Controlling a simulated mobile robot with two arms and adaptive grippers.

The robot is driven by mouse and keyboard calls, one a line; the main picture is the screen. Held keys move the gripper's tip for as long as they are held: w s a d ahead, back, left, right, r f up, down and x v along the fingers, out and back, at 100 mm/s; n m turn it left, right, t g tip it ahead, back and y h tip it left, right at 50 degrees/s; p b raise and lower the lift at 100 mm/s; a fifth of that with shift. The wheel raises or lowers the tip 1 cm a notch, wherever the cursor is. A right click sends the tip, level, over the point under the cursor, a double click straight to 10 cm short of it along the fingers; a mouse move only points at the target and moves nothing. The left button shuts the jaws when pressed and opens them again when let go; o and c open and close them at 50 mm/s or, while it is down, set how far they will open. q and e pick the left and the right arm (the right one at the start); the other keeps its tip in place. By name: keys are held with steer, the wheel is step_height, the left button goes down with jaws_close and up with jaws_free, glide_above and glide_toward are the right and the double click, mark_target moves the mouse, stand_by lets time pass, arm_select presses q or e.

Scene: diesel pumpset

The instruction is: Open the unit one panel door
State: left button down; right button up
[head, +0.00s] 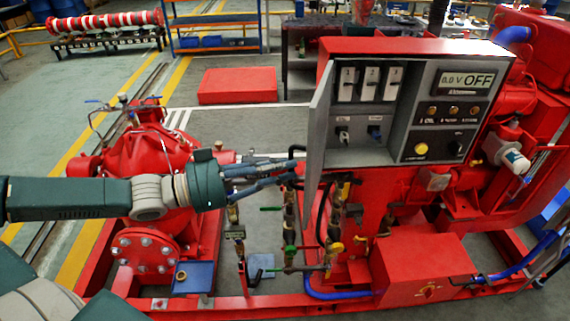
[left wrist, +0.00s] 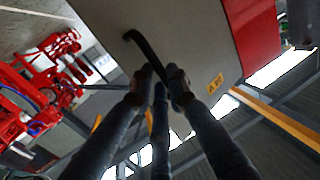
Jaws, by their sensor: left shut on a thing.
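The unit one panel door (head: 319,125) is a grey slab on the left side of the red control panel box (head: 415,50). It stands swung open and shows nearly edge-on in the head view. In the left wrist view its grey outer face (left wrist: 195,40) has a black bar handle (left wrist: 142,42) and a yellow label. My left gripper (head: 292,167) reaches in from the left beside the door. In the left wrist view its fingers (left wrist: 163,75) are closed around the lower end of the handle. My right gripper is not in view.
The open panel front shows numbered switches (head: 368,82), an OFF display (head: 464,83) and knobs. A red pump (head: 150,150) stands under my left arm. Pipes and valves (head: 290,225) stand below the door. Some floor is clear behind, near a red block (head: 238,86).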

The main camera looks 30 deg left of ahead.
arm_select(q)
steer(key=shift+w+a+r, duration=0.6)
steer(key=shift+w+a, duration=0.05)
steer(key=c, duration=1.7)
jaws_free()
steer(key=shift+a, duration=0.1)
steer(key=shift+o, duration=0.2)
steer(key=shift+a+f, duration=0.1)
steer(key=s+d+v, duration=0.1)
steer(key=v, duration=1.1)
steer(key=shift+w+f, duration=0.15)
